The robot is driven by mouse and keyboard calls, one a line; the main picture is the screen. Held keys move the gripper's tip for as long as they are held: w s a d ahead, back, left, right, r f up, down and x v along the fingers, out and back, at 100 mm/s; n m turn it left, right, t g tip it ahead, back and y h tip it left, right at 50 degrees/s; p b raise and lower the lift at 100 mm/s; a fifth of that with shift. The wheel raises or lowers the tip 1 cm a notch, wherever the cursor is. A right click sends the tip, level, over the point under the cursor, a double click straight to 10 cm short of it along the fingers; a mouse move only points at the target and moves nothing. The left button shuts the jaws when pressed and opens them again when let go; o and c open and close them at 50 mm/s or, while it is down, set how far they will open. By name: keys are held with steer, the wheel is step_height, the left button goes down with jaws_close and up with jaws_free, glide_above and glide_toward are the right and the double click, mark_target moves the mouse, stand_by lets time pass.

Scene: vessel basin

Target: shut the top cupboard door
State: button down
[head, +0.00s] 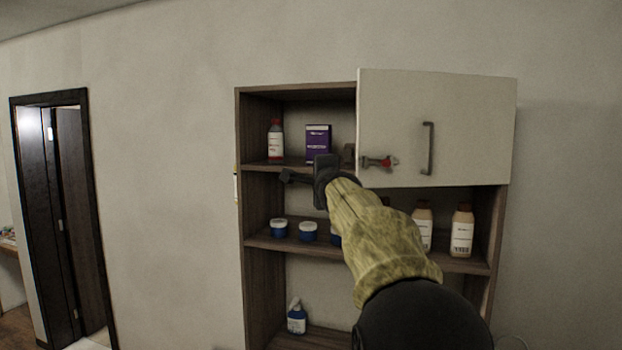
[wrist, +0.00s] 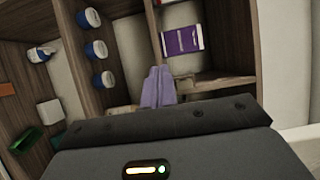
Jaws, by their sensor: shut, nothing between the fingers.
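The top cupboard door (head: 470,130) is a pale panel with a dark upright handle (head: 428,148) in the head view. It stands open, its left edge swung out toward me and its right edge at the cupboard's right side. The left part of the top compartment is uncovered. My gripper (head: 292,177) is in front of the upper shelf edge, left of the door's free edge. Its fingers also show closed and empty in the wrist view (wrist: 158,80). I cannot tell whether my gripper touches the door.
A purple box (head: 318,143) and a red-capped bottle (head: 275,140) stand on the top shelf. A blue-and-white bottle (head: 296,318) stands lower. Bare wall lies left of the cupboard.

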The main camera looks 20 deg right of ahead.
steer(key=shift+s+a+r, duration=0.1)
steer(key=shift+s+a, duration=0.15)
steer(key=shift+a, duration=0.2)
steer(key=shift+s+a, duration=0.2)
steer(key=shift+a, duration=0.25)
steer(key=shift+s, duration=0.1)
steer(key=s+d+r+g+b, duration=0.1)
steer(key=s+d+b, duration=0.1)
steer(key=s, duration=1)
steer(key=s+d+r+g+y+b, duration=0.1)
steer(key=s+d, duration=0.3)
steer(key=s, duration=0.8)
steer(key=shift+s+d+r+g+y+b, duration=0.2)
steer(key=shift+s+r+g+y+b, duration=0.1)
steer(key=shift+r+g+b, duration=0.4)
steer(key=shift+f, duration=0.25)
steer(key=p, duration=0.5)
glide_toward(376, 182)
steer(key=w, duration=0.1)
steer(key=w+a+f, duration=0.1)
steer(key=w+f, duration=0.1)
steer(key=w, duration=0.1)
steer(key=shift+a, duration=0.35)
